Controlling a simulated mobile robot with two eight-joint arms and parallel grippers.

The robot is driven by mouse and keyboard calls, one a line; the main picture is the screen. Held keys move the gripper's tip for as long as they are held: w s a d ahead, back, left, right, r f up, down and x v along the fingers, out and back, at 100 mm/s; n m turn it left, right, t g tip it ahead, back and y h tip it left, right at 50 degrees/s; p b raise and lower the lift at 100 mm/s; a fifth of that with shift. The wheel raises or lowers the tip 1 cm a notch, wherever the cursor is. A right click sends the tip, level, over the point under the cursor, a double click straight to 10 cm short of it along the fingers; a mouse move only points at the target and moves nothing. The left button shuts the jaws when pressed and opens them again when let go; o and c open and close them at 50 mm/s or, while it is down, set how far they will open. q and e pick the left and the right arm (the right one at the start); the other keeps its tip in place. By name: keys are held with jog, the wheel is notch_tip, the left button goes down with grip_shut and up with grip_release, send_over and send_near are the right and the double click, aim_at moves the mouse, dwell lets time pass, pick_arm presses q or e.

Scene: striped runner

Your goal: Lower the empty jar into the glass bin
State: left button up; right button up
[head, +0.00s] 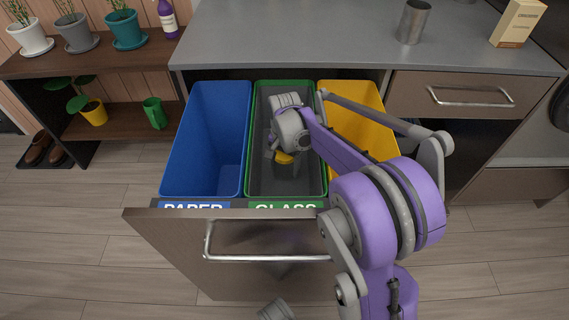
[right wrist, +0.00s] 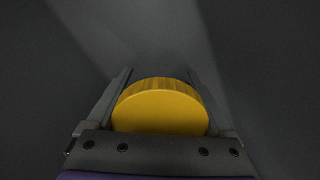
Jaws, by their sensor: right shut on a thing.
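The jar shows by its round yellow lid (right wrist: 160,110), which fills the space between the fingers of my right gripper (right wrist: 160,95) in the right wrist view. In the head view the yellow lid (head: 284,158) shows just below my right gripper (head: 284,150), inside the opening of the glass bin. The jar's body is hard to make out against the dark bin. The glass bin (head: 321,190) is the middle bin, dark grey inside with a green rim and a GLASS label. My right gripper is shut on the jar.
The blue paper bin (head: 205,130) stands left of the glass bin, and a yellow bin (head: 365,130) stands right, partly behind my right arm. All sit in a pulled-out drawer with a handle (head: 265,257). A grey counter (head: 330,40) with a metal cup (head: 413,22) is behind.

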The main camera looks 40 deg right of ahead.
jog(key=o, duration=1.3)
notch_tip(320, 180, up, 11)
jog(key=p, duration=0.3)
